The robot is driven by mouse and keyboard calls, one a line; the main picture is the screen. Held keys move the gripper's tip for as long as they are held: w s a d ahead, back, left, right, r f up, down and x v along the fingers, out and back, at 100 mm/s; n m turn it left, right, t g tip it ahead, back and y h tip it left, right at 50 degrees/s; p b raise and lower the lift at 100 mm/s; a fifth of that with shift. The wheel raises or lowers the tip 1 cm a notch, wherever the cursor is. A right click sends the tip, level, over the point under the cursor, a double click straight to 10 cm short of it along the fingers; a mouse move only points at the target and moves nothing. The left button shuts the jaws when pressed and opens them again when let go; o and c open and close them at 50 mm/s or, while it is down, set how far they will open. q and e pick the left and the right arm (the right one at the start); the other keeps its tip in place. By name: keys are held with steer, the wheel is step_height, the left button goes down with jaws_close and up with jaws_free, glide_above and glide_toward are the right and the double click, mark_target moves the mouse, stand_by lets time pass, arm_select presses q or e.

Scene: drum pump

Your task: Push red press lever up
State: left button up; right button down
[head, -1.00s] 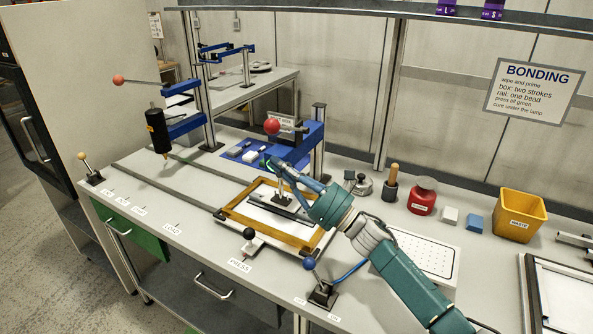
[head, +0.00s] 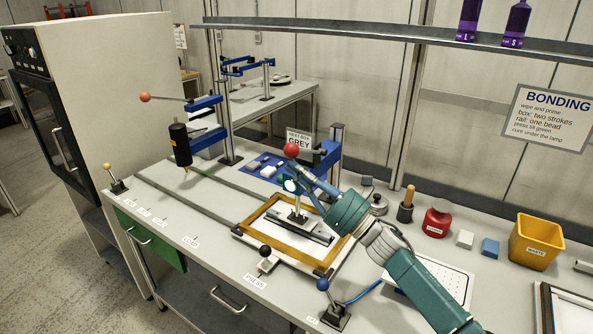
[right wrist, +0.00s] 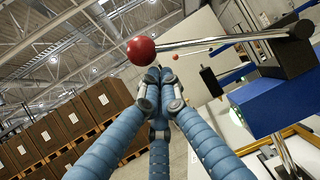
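The red ball of the press lever (head: 291,150) stands in front of the blue press head (head: 327,155). In the right wrist view the red ball (right wrist: 140,50) sits at the left end of a metal lever rod (right wrist: 225,41) that runs right to a dark pivot block. My right gripper (head: 294,168) is close under the ball in the head view. In the right wrist view its blue fingers (right wrist: 154,76) are drawn together at the tips, with nothing between them, just below the ball. I cannot tell whether they touch it. My left gripper is not in view.
A wooden-framed fixture (head: 262,217) lies under the press. A black-knobbed lever (head: 265,252) and a blue-knobbed lever (head: 323,285) stand at the bench front. Another red-ball lever (head: 145,97) is on the left column. A yellow bin (head: 536,242) stands right.

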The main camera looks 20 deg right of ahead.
steer(key=shift+w+d+r+m+t+h+p, duration=0.1)
steer(key=shift+r+m+t+h+p, duration=0.25)
steer(key=shift+r+m, duration=0.3)
steer(key=shift+w+d+r+m+t+h+p, duration=0.15)
steer(key=shift+r+m+h+p, duration=0.25)
steer(key=shift+r+m, duration=0.25)
steer(key=w+d+r+m+h+p, duration=0.2)
steer(key=w+d+r+m+h, duration=0.2)
steer(key=w+d+r+m, duration=0.4)
steer(key=shift+w+d+r+t+h+p, duration=0.15)
steer(key=shift+d+r+t+h+p, duration=0.2)
steer(key=shift+d+r, duration=0.95)
steer(key=shift+f, duration=0.15)
